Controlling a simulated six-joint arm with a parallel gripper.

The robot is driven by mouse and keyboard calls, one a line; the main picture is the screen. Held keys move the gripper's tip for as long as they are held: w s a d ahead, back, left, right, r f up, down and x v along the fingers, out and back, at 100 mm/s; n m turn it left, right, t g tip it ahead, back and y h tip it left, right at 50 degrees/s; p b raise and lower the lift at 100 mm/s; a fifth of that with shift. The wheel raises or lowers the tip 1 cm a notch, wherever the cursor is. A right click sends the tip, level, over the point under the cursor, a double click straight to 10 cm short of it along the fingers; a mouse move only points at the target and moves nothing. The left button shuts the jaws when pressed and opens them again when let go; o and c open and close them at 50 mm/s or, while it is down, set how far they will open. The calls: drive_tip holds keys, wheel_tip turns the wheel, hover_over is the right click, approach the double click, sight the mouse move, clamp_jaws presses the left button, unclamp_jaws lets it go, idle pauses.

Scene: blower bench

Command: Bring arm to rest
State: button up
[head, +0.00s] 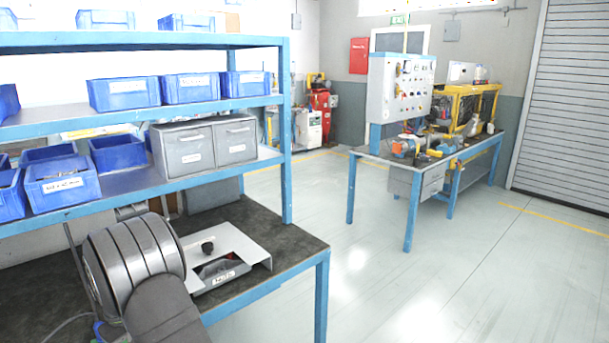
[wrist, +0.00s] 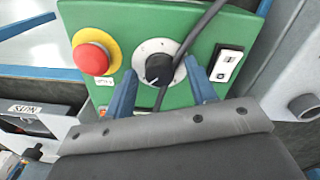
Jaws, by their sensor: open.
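My gripper (wrist: 161,72) shows in the wrist view as two blue fingers, spread apart and open. Between and just beyond the fingertips is a black knob (wrist: 158,69) on a white dial. Whether the fingers touch the dial I cannot tell. The dial sits on a green panel (wrist: 122,22). A red mushroom button (wrist: 91,58) on a yellow ring is left of the dial, and a white switch plate (wrist: 227,65) is right of it. In the head view my arm covers the lower left and the gripper is hidden.
A dark cable (wrist: 200,27) crosses the panel by the knob. In the head view, a bent metal plate (head: 238,240) stands on the dark bench (head: 262,222) beside my arm. Shelves with blue bins (head: 124,92) and a grey drawer unit (head: 203,145) rise behind.

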drive_tip(key=m, duration=0.7)
idle(0.4)
drive_tip(key=o, duration=0.9)
drive_tip(key=shift+o, duration=0.9)
drive_tip(key=shift+w+r, duration=0.1)
drive_tip(key=shift+r, duration=0.15)
drive_tip(key=w+d+r+n, duration=0.2)
drive_tip(key=d+r, duration=0.1)
drive_tip(key=r, duration=0.6)
drive_tip(key=w+d+r+n, duration=0.1)
drive_tip(key=w+d+r, duration=0.2)
drive_tip(key=r, duration=0.6)
wheel_tip(320, 180, down, 10)
drive_tip(key=shift+s+r+g, duration=0.2)
drive_tip(key=shift+r+g, duration=0.05)
drive_tip(key=shift+g, duration=0.05)
